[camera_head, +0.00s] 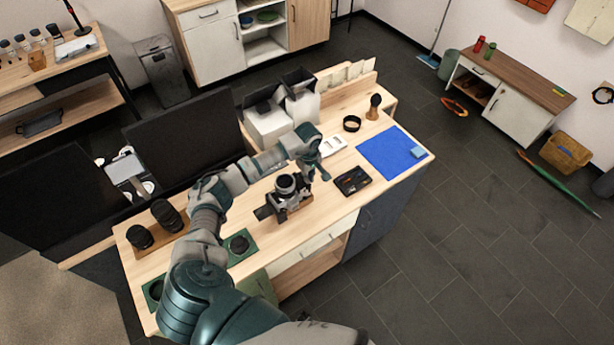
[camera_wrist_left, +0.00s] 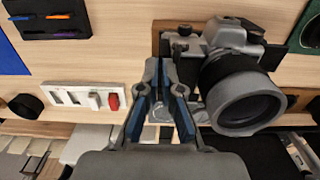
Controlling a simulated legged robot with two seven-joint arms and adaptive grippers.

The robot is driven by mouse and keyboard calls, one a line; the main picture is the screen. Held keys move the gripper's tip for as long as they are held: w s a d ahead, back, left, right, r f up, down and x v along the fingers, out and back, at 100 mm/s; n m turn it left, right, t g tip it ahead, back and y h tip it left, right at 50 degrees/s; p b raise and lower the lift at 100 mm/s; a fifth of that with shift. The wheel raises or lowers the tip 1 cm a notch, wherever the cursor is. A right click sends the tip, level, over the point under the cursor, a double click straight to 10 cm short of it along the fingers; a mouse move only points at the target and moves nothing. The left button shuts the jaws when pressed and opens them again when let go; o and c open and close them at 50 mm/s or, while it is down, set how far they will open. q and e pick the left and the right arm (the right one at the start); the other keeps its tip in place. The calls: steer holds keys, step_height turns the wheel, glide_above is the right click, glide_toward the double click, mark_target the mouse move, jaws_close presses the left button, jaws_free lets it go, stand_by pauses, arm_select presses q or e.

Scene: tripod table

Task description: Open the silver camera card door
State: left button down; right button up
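The silver and black camera (camera_head: 288,190) stands on a small wooden base on the table. In the left wrist view the camera (camera_wrist_left: 228,38) is right of my gripper, with its large lens toward me. My left gripper (camera_head: 322,168) is just right of the camera in the head view. In the left wrist view its blue-grey fingertips (camera_wrist_left: 160,64) are close together beside the camera body. I cannot tell whether they touch the camera or hold its card door. The card door cannot be made out. My right gripper is not in view.
A black tray (camera_head: 352,181) with pens lies right of the camera. A white card holder (camera_head: 333,146) lies behind my gripper. A blue mat (camera_head: 388,153) lies at the table's right end. Lenses (camera_head: 167,214) stand at the left, near two dark monitors (camera_head: 185,118).

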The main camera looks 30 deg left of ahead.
arm_select(q)
steer(key=shift+w+a, duration=0.1)
steer(key=shift+a, duration=0.15)
steer(key=w+g+y+b, duration=0.1)
steer(key=g+b, duration=0.1)
steer(key=b, duration=0.1)
steer(key=w+d+g+y+b, duration=0.1)
steer(key=g+b, duration=0.1)
steer(key=b, duration=0.1)
steer(key=w+f+g+y+b, duration=0.1)
steer(key=w+g+b, duration=0.1)
steer(key=b, duration=0.2)
steer(key=shift+w+d, duration=0.1)
steer(key=shift+d, duration=0.25)
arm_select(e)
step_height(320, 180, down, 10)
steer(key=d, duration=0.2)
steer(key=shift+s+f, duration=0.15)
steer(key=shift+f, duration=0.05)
